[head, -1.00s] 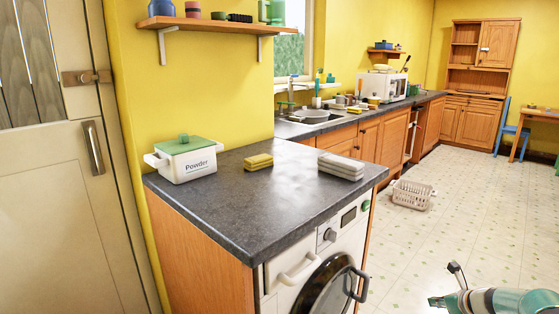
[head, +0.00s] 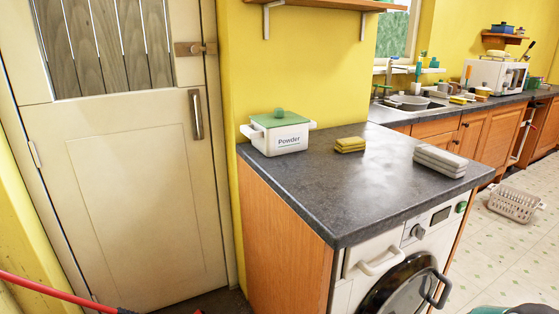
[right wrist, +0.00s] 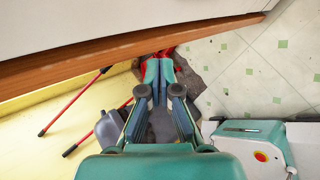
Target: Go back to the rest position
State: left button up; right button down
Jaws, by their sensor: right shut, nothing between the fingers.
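My right gripper (right wrist: 158,72) shows in the right wrist view. Its two teal-tipped fingers are together with nothing between them. It hangs above the floor, with a dark mat (right wrist: 200,58) and something red (right wrist: 168,50) beyond the fingertips. In the head view only a sliver of teal, probably my right arm, shows at the bottom right edge. My left gripper is in neither view.
A counter (head: 330,195) over a washing machine (head: 400,275) carries a powder box (head: 278,138), yellow sponges (head: 350,145) and folded cloths (head: 440,160). A closed door (head: 140,190) stands left. Red-handled poles (right wrist: 75,103) lie near my right gripper. A basket (head: 515,203) sits on the floor.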

jog(key=s+a+f+m+g, duration=0.2)
jog(key=s+a+f+m, duration=0.2)
jog(key=s+a+m, duration=0.45)
jog(key=s+f+m+g+h, duration=0.1)
jog(key=s+f+m+g, duration=0.15)
jog(key=s+m, duration=0.7)
jog(key=s+f+m+g+h, duration=0.2)
jog(key=s+m+g, duration=0.1)
jog(key=s+m, duration=0.7)
notch_tip(320, 180, up, 17)
jog(key=a+m+p, duration=0.1)
jog(key=p, duration=1.6)
jog(key=shift+w+r+m+p, duration=0.15)
jog(key=shift+w+m+p, duration=0.2)
jog(key=shift+w+m, duration=0.05)
